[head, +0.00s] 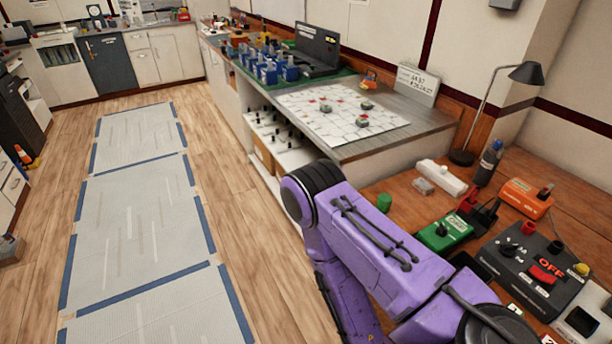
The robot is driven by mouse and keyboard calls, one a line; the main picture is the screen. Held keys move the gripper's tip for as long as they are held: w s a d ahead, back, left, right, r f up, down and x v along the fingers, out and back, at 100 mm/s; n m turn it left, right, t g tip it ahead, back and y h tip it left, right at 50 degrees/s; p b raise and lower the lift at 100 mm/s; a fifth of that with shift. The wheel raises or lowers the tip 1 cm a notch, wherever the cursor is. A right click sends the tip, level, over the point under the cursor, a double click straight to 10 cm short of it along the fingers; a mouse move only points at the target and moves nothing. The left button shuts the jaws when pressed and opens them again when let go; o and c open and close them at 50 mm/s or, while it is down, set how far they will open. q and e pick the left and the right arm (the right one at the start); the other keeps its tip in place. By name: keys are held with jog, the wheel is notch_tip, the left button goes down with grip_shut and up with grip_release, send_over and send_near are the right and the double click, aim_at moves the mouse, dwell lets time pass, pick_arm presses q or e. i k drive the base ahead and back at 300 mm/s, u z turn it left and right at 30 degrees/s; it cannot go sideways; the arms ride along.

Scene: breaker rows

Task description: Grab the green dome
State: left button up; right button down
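A small green rounded piece (384,202) stands on the brown wooden worktop, just right of my purple arm in the head view. It looks like the green dome, but it is too small to make out its exact shape. My purple arm comes in from the lower right, bends in front of the worktop and runs down out of the bottom edge. Neither gripper shows in this view. The arm covers part of the worktop's near edge.
Right of the green piece are a green box (445,232), a white bar (442,178), a dark bottle (487,163), an orange device (526,198) and a black switch panel (532,262). A grey counter (419,121) adjoins behind.

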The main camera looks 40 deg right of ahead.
aim_at(384, 200)
jog(key=u, duration=0.45)
jog(key=i, duration=0.7)
jog(key=z, duration=1.75)
